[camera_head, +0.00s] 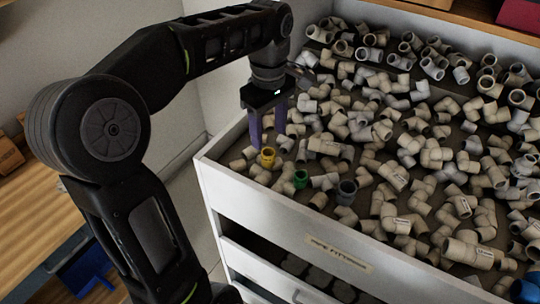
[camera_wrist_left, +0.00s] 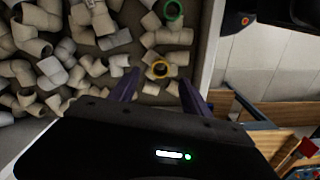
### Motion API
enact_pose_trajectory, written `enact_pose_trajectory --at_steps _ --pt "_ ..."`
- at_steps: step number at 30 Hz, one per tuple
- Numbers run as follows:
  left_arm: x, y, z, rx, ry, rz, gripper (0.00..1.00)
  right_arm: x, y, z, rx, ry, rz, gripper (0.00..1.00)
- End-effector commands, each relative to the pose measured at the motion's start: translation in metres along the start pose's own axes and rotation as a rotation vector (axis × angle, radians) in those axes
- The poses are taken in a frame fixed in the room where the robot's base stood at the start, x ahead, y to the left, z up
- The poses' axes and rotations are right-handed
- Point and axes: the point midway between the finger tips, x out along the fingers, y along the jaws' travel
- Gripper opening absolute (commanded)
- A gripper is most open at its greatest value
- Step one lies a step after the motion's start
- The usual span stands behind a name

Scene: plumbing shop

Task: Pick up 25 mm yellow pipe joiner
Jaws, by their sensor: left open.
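The yellow pipe joiner (camera_head: 267,157) stands among beige fittings near the left front corner of the drawer. In the left wrist view it shows as a yellow ring (camera_wrist_left: 160,69), lying beyond and between the two fingertips. My left gripper (camera_head: 268,138) is open, with its purple fingers pointing down above and just behind the joiner. It also shows in the left wrist view (camera_wrist_left: 158,86), with nothing between its fingers. The joiner appears apart from the fingers. My right gripper is in neither view.
The drawer (camera_head: 220,178) is full of beige and grey fittings, crowding the joiner. The drawer's left wall is close to the left gripper.

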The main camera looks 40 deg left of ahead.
Motion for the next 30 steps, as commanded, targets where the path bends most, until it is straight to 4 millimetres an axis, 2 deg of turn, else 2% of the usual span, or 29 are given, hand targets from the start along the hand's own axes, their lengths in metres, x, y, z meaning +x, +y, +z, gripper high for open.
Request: enact_pose_trajectory --at_steps 3,6,17,20,27,30 --pt "0.018 -0.001 0.000 0.000 -0.001 -0.003 0.56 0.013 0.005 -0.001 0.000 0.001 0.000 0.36" --pt "0.025 0.000 0.000 0.000 0.000 -0.002 0.56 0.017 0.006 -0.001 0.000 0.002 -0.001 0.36" --pt "0.026 0.000 0.000 0.000 0.000 -0.001 0.56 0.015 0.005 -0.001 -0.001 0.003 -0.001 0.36" --pt "0.035 -0.001 0.000 0.000 -0.001 -0.004 0.56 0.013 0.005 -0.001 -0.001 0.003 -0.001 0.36" --pt "0.069 -0.002 0.000 0.000 -0.002 -0.004 0.56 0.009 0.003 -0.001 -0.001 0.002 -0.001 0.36" --pt "0.075 -0.001 0.000 0.000 -0.001 -0.001 0.56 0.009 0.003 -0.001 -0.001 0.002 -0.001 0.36"
